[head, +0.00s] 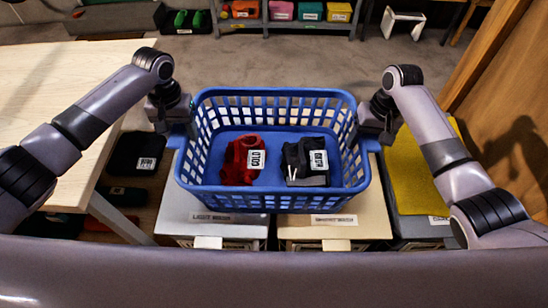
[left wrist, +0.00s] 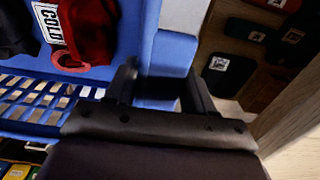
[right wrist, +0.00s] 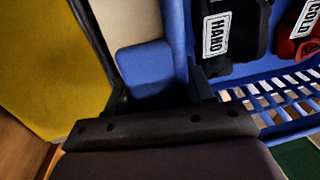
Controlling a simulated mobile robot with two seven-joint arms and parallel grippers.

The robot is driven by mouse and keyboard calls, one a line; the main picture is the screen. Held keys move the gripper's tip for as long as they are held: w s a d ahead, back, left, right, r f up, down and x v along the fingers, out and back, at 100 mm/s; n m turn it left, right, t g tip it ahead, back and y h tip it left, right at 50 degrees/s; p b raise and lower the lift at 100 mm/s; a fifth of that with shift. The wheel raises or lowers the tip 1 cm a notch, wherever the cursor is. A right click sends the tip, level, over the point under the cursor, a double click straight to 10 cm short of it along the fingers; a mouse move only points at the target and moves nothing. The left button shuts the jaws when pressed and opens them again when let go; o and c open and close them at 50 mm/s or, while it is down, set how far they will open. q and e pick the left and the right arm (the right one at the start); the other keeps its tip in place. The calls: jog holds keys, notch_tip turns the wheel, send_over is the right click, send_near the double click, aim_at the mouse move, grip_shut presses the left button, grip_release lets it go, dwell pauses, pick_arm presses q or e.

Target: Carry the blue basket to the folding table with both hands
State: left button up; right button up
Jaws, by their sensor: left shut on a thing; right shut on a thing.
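The blue basket (head: 273,206) is in the middle of the head view, upright, over two lidded bins; I cannot tell if it touches them. A red cloth (head: 242,160) tagged COLD and a dark cloth (head: 306,163) with a white tag lie inside. My left gripper (head: 178,118) is shut on the basket's left side handle (left wrist: 166,55). My right gripper (head: 373,128) is shut on its right side handle (right wrist: 143,68). The fingers are partly hidden in the head view. A pale wooden table (head: 62,82), likely the folding table, is at the left.
A light bin (head: 212,228) and a beige bin (head: 335,228) stand below the basket. A yellow cloth (head: 424,175) lies at the right, near a wooden panel (head: 515,90). A shelf with colored boxes (head: 310,12) is at the back. The floor before it is clear.

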pick_arm(q)
jog(key=shift+d+r, duration=0.2)
jog(key=shift+d, duration=0.05)
pick_arm(e)
jog(key=shift+a+r, duration=0.2)
